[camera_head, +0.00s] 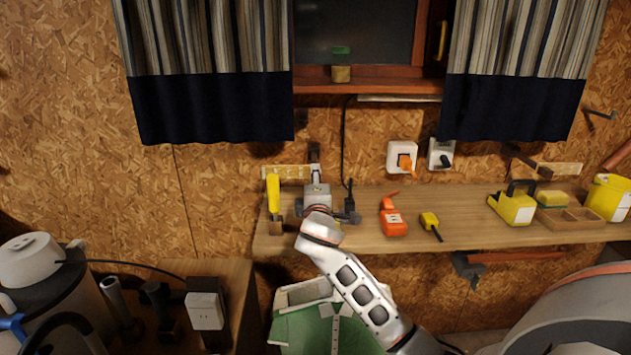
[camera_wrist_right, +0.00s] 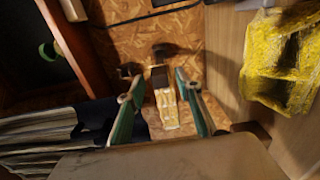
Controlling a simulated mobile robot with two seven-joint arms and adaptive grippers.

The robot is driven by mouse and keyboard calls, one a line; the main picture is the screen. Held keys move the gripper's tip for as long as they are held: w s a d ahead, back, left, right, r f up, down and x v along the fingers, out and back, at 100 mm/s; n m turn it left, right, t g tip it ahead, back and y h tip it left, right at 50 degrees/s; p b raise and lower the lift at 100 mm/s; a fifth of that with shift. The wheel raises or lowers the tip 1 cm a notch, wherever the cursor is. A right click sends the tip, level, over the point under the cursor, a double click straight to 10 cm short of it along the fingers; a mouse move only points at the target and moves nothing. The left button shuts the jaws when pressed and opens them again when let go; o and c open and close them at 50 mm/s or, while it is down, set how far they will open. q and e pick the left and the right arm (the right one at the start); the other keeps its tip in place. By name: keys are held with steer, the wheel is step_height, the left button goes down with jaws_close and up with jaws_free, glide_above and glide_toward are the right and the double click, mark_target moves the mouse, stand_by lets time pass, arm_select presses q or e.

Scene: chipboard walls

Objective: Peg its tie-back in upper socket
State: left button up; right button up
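The striped left curtain (camera_head: 208,70) with a dark lower band hangs loose beside the window; its lower part also shows in the right wrist view (camera_wrist_right: 40,135). A pale strip with holes (camera_head: 287,172) is on the wall below it. A small dark fitting (camera_head: 301,119) sits on the wall above the strip. My right gripper (camera_head: 315,160) points at the wall by the strip's right end. In the right wrist view its two green fingers (camera_wrist_right: 160,88) stand apart, with the dark-ended strip (camera_wrist_right: 166,112) showing between them. I cannot make out a tie-back for certain. My left gripper is out of view.
A black cable (camera_head: 344,140) hangs right of my gripper. The window sill (camera_head: 370,85) juts out above.

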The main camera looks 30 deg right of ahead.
stand_by(0.4)
steer(key=shift+p, duration=0.35)
jaws_close()
